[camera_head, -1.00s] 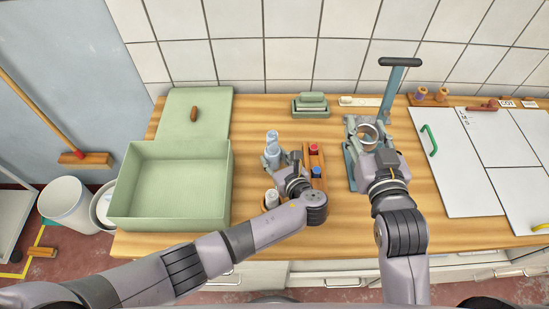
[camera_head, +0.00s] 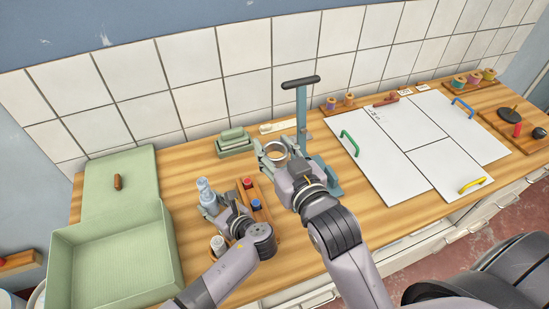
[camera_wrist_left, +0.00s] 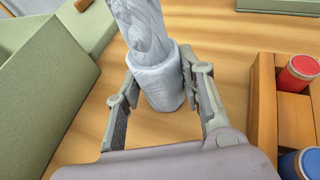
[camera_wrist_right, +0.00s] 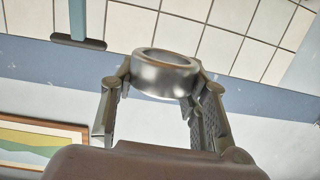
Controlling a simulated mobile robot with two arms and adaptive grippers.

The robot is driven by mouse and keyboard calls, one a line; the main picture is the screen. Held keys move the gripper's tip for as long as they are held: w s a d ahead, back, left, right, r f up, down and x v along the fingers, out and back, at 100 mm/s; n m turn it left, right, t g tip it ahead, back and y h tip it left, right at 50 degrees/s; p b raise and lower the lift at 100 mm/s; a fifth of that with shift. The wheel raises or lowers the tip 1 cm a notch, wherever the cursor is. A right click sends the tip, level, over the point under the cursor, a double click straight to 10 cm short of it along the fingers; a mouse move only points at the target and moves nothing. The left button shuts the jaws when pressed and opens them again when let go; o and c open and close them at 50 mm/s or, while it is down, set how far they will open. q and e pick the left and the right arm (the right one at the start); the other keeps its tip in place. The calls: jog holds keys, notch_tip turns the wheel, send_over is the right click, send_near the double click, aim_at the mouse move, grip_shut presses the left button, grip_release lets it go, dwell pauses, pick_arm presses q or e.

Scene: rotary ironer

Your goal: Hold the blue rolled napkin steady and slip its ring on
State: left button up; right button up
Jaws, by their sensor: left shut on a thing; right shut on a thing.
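The rolled napkin (camera_head: 204,190), pale grey-blue, stands roughly upright left of the small wooden tray. In the left wrist view the napkin (camera_wrist_left: 158,72) has a wider band around its lower part. My left gripper (camera_head: 212,207) is shut on that lower part, one finger on each side (camera_wrist_left: 162,92). The napkin ring (camera_head: 276,150) is a plain silver band. My right gripper (camera_head: 275,158) is shut on the ring, up and to the right of the napkin and apart from it. In the right wrist view the ring (camera_wrist_right: 163,72) sits between the fingertips, its hole facing up.
A wooden tray (camera_head: 262,215) with red and blue items stands right of the napkin. A green box (camera_head: 110,262) is at left, with its lid behind. A blue-grey stand (camera_head: 302,110) rises behind my right gripper. White boards (camera_head: 410,145) lie at right.

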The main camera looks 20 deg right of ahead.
jog(key=w+a+r+n+g+y, duration=0.3)
jog(key=a+n+y, duration=0.35)
jog(key=a, duration=0.65)
jog(key=a+r+n+g+y, duration=0.2)
jog(key=a+n+g+y, duration=0.4)
jog(key=a, duration=0.8)
jog(key=n+g+y, duration=0.3)
jog(key=n+g, duration=0.2)
jog(key=g, duration=0.2)
send_over(202, 180)
jog(key=f, duration=0.7)
jog(key=a+f, duration=0.1)
jog(key=f, duration=0.3)
jog(key=shift+s+f, duration=0.15)
jog(key=shift+f, duration=0.05)
jog(key=shift+d, duration=0.4)
jog(key=shift+f, duration=0.1)
jog(key=shift+f, duration=2)
